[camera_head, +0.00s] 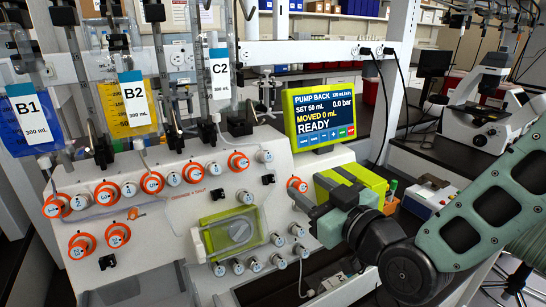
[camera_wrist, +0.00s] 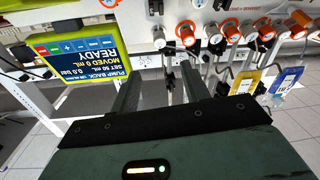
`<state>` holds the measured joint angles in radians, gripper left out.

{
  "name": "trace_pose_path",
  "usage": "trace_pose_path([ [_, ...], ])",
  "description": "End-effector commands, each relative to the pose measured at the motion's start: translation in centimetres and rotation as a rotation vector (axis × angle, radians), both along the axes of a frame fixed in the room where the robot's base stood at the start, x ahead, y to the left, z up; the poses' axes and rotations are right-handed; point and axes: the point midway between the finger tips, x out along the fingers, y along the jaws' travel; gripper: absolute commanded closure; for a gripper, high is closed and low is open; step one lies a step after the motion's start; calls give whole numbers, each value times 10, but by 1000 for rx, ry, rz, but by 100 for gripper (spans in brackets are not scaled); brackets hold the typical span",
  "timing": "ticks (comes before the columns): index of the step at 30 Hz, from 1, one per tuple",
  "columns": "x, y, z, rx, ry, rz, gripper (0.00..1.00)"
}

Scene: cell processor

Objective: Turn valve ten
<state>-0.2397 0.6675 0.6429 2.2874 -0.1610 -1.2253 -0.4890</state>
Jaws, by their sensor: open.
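The white cell processor panel (camera_head: 165,215) carries several small round valves, some with orange rings. Their numbers are too small to read surely, so I cannot tell which is valve ten. An orange-ringed valve (camera_head: 297,184) at the panel's right side is just above and left of my gripper (camera_head: 308,214). My gripper is open, with nothing seen between its fingers. In the wrist view its two fingers (camera_wrist: 160,88) stand apart, pointing toward the panel. An orange-ringed valve (camera_wrist: 186,33) lies beyond the fingertips, apart from them.
A lime-framed pump screen (camera_head: 320,117) reads READY, moved 0 mL. Bags labelled B1 (camera_head: 30,120), B2 (camera_head: 134,100) and C2 (camera_head: 219,75) hang above the panel. A green-windowed pump cover (camera_head: 230,232) sits mid-panel. A microscope (camera_head: 482,100) stands on the right bench.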

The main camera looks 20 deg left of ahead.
Motion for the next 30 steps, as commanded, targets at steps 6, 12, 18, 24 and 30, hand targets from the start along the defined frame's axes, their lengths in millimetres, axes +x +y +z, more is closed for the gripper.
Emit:
trace_pose_path([
  [6, 29, 38, 4, 1, 3, -2, 54],
  [12, 53, 71, 3, 0, 3, -2, 54],
  [18, 71, 96, 2, -1, 2, -1, 54],
  [24, 80, 106, 1, -2, 2, -1, 54],
  [30, 81, 108, 0, -2, 2, -1, 54],
])
